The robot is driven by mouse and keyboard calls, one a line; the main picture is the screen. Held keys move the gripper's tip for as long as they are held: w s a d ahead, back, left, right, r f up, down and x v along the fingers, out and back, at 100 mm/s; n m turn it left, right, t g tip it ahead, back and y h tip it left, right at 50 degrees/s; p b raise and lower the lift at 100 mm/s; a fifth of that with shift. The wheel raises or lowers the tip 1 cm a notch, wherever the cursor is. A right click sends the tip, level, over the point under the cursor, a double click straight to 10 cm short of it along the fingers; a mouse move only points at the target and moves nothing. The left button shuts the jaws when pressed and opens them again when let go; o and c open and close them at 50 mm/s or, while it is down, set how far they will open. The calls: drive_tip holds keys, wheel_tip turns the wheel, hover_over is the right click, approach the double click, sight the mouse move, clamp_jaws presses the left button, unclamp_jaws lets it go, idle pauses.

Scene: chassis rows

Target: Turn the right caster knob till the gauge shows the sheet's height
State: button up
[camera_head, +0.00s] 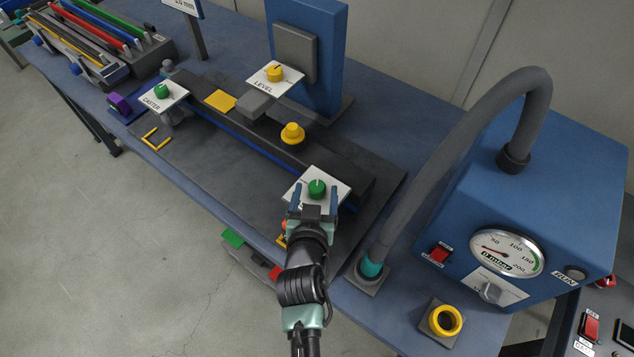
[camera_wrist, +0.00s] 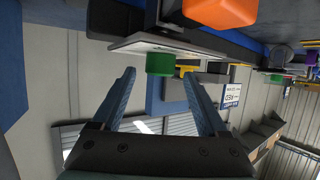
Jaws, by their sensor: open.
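The right caster knob (camera_head: 317,188) is green with a pale mark and sits on a white plate (camera_head: 299,186) at the near end of the dark rail. My gripper (camera_head: 314,195) is open, its fingers at the knob's near side. In the wrist view, the green knob (camera_wrist: 160,64) shows just beyond the open fingertips (camera_wrist: 159,76), between them; contact is not visible. A round gauge (camera_head: 507,253) on the blue box carries an mbar label. A sign (camera_head: 186,5) is cut off at the top; its small text is hard to read. I cannot make out a height gauge.
Another green knob (camera_head: 162,90) sits on the CASTER plate at the rail's far left. A yellow LEVEL knob (camera_head: 275,73) and a yellow rail knob (camera_head: 292,132) stand mid-bench. A thick grey hose (camera_head: 440,150) arches right of my gripper.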

drive_tip(key=shift+x, duration=1.45)
clamp_jaws()
